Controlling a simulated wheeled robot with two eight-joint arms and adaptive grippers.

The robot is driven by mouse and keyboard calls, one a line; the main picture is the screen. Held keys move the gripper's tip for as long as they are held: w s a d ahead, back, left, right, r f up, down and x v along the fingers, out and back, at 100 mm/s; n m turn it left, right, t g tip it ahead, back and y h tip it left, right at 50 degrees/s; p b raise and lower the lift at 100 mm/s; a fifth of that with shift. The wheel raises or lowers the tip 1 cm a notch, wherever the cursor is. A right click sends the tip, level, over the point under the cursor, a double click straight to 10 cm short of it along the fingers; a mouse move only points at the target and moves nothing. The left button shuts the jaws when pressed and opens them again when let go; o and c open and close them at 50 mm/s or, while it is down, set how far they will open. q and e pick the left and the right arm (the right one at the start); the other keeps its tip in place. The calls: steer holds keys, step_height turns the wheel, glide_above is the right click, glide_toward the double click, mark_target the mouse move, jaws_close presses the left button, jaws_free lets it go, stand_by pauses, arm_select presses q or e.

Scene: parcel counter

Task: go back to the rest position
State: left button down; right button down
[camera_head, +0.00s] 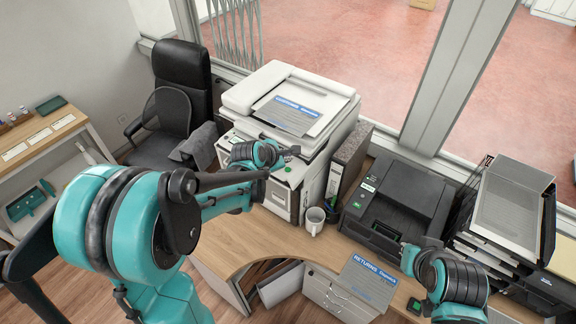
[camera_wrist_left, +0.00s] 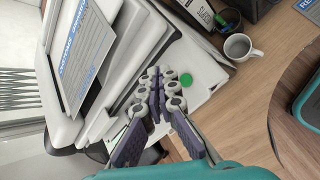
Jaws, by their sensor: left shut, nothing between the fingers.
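My left gripper (camera_head: 291,151) is in front of the big white copier, above a small pale unit with a green round spot (camera_head: 288,169). In the left wrist view the fingers of my left gripper (camera_wrist_left: 160,80) are shut and hold nothing. The green spot (camera_wrist_left: 186,79) shows just to the right of the fingertips there. I cannot tell whether the fingers touch the white surface below.
The white copier (camera_head: 278,86) carries a printed sheet (camera_head: 290,114). A white mug (camera_head: 314,220), a binder (camera_head: 348,160), a black printer (camera_head: 398,199) and a paper rack (camera_head: 508,205) stand on the counter. A returns sign (camera_head: 367,283) is at the front. Counter (camera_head: 225,240) is bare at left.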

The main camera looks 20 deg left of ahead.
arm_select(q)
step_height(320, 180, up, 3)
steer(key=shift+f+p, duration=0.1)
steer(key=shift+p, duration=0.65)
